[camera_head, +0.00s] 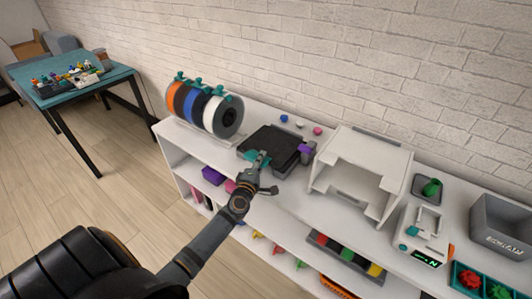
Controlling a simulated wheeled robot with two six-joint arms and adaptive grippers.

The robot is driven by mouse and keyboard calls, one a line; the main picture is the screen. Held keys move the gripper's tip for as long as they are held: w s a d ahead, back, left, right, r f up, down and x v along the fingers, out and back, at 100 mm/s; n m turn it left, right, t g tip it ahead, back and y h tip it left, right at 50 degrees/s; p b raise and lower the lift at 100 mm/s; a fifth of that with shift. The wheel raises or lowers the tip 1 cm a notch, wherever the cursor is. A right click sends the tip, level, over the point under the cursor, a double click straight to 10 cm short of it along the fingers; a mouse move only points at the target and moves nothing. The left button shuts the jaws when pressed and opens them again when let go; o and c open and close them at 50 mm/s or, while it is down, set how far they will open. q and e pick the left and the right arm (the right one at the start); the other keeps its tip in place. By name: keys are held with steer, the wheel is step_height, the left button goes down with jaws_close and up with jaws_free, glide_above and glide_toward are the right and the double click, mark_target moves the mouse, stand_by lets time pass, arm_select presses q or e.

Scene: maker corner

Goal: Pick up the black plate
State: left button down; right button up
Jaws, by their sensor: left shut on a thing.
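The black plate (275,141) is a flat, dark square on the top of the white shelf unit, near the middle of the view. It lies at or just above a dark base, and I cannot tell whether it is lifted. My left gripper (260,164) is at the plate's front edge, shut on it, beside a small teal piece. The fingers are small here and partly hide that edge. My right gripper is not in view.
A rack of filament spools (203,108) stands left of the plate. A white open-framed box (360,172) stands close on the right, with a purple piece (305,148) between. Small coloured pieces lie behind. A brick wall backs the shelf (178,133).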

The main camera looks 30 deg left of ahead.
arm_select(q)
step_height(320, 180, up, 10)
steer(key=p, duration=0.8)
steer(key=shift+p, duration=0.3)
steer(key=shift+d, duration=0.1)
